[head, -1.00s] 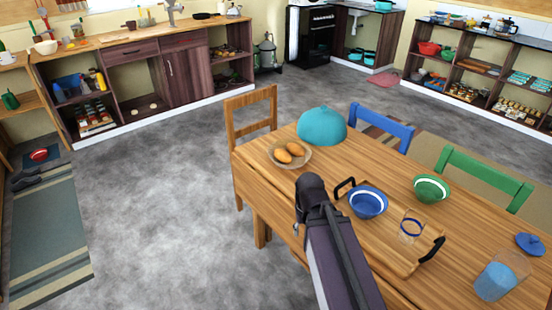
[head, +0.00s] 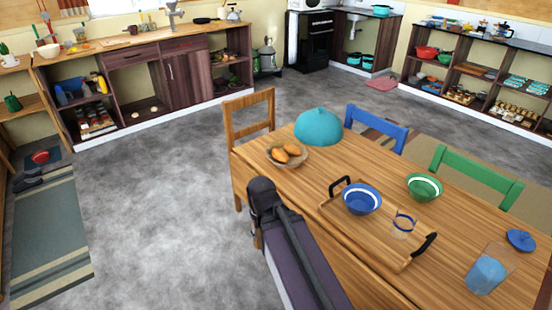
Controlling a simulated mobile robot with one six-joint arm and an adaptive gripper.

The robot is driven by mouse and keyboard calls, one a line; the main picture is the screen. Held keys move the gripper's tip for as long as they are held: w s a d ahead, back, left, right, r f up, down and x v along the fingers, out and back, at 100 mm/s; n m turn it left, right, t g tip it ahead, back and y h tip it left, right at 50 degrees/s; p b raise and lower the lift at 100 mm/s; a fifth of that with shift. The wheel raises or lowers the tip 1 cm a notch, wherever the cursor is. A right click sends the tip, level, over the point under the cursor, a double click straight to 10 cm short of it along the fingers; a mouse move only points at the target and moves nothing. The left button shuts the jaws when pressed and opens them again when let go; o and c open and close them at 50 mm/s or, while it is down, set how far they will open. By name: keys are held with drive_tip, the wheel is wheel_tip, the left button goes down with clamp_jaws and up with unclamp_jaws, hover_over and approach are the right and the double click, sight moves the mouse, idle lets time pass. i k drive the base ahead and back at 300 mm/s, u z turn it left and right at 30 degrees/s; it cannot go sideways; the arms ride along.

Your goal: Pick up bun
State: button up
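Two golden-brown buns (head: 278,155) lie side by side in a shallow round basket or dish (head: 304,161). It stands near the left end of the wooden table (head: 322,236). My dark arm reaches up from the bottom of the head view to a rounded joint beside the table's front left edge, below and left of the dish. My gripper itself does not show in this view, so its fingers and anything in them are hidden. The arm's visible part is apart from the buns in the picture.
A teal dome (head: 318,127) stands behind the dish. A wooden tray (head: 335,214) holds a blue bowl (head: 361,199) and a glass (head: 402,224). A green bowl (head: 424,187) is further right. A wooden chair (head: 250,117) stands at the left end; open floor lies left.

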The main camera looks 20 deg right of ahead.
sight(281, 156)
drive_tip(key=z, duration=0.1)
drive_tip(key=i, duration=0.9)
drive_tip(key=z, duration=0.45)
